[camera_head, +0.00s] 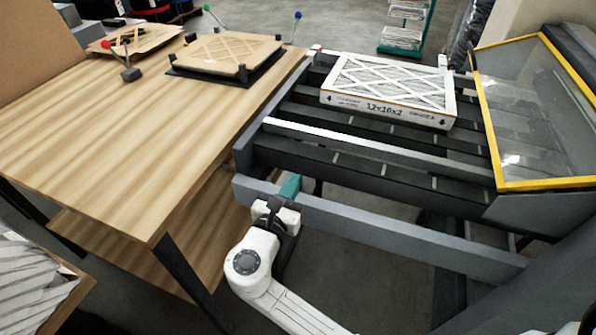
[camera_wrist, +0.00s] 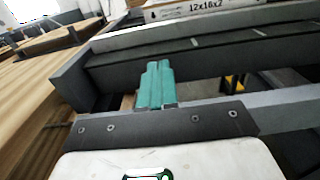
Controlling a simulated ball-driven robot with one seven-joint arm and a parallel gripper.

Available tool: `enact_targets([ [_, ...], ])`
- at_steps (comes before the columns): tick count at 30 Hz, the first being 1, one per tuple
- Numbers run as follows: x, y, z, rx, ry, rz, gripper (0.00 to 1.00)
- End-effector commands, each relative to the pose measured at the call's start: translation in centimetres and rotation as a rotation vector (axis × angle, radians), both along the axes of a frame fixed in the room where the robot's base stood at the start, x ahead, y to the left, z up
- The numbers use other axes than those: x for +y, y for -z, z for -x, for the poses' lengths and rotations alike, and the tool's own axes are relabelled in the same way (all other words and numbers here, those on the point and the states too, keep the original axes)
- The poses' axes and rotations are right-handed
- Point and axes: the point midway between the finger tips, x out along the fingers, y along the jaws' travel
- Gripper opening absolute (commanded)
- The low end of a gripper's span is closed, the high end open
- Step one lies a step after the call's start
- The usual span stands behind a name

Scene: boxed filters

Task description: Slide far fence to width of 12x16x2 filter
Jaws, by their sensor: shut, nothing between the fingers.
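The 12x16x2 filter (camera_head: 388,90), a white pleated panel in a printed frame, lies flat on the dark conveyor strips. Its labelled edge also shows at the top of the wrist view (camera_wrist: 205,9). A long bar with a white top (camera_head: 370,144) runs across the conveyor on the near side of the filter, apart from it. Beyond the filter, the far fence is mostly hidden; a white end piece (camera_head: 442,61) shows there. My gripper (camera_head: 290,186), with teal fingers, is shut and empty by the near grey rail, near its left end. The fingers show together in the wrist view (camera_wrist: 156,84).
A wooden table (camera_head: 120,125) stands left of the conveyor, with a cardboard-framed filter (camera_head: 228,50) on a black base. A yellow-framed clear guard (camera_head: 535,115) is at the right. The near grey rail (camera_head: 400,232) lies between my arm and the filter.

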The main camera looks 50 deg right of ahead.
Motion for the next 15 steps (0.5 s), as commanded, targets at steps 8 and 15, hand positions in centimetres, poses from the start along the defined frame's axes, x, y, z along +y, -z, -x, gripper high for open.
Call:
enact_targets([
  [8, -0.5, -1.7, -0.8, 0.011, 0.016, -0.042, 0.0],
  [15, -0.4, -3.3, -1.8, 0.039, 0.023, -0.139, 0.0],
])
